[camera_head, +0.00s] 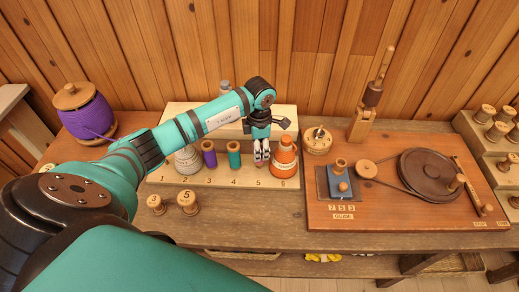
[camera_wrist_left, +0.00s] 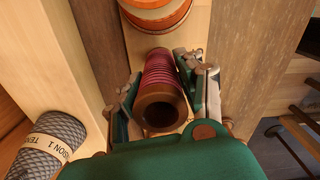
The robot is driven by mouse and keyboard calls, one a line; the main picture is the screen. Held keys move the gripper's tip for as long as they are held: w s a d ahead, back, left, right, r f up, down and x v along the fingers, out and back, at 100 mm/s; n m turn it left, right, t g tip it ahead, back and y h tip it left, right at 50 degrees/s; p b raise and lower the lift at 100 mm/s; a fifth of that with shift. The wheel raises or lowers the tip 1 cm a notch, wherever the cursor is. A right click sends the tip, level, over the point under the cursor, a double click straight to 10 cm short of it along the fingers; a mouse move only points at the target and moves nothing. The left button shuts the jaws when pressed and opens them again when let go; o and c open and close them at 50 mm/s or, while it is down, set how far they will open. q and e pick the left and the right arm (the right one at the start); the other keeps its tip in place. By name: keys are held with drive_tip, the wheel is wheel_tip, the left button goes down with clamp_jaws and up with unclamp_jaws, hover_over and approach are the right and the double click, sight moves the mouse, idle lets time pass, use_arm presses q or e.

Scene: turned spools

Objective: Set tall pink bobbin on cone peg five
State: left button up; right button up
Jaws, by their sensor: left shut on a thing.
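The pink bobbin (camera_wrist_left: 160,73), wound with red-pink thread and with a brown hollow end, sits between the two fingers of my left gripper (camera_wrist_left: 164,92) in the left wrist view. The fingers are shut on it. In the head view my left gripper (camera_head: 262,158) points down at the numbered pegboard (camera_head: 210,182), above label 5, between a teal spool (camera_head: 234,157) and an orange cone (camera_head: 284,160). The fingers mostly hide the bobbin there. Peg five is hidden, and I cannot tell whether the bobbin is around it. My right gripper is not in view.
A purple spool (camera_head: 209,154) and a grey cone (camera_head: 187,160) stand left of the teal spool. Two small wooden spools (camera_head: 187,203) stand in front. A winder board (camera_head: 400,215) fills the right. The wooden bench front is clear below label 5.

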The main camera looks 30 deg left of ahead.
use_arm(q)
drive_tip(key=shift+f+b, duration=0.85)
drive_tip(key=shift+f, duration=0.15)
idle(1.1)
drive_tip(key=shift+f+b, duration=0.6)
drive_tip(key=shift+b, duration=0.1)
drive_tip(key=o, duration=0.9)
drive_tip(key=shift+r, duration=0.15)
wheel_tip(320, 180, up, 11)
drive_tip(key=p, duration=0.6)
drive_tip(key=shift+p, duration=0.4)
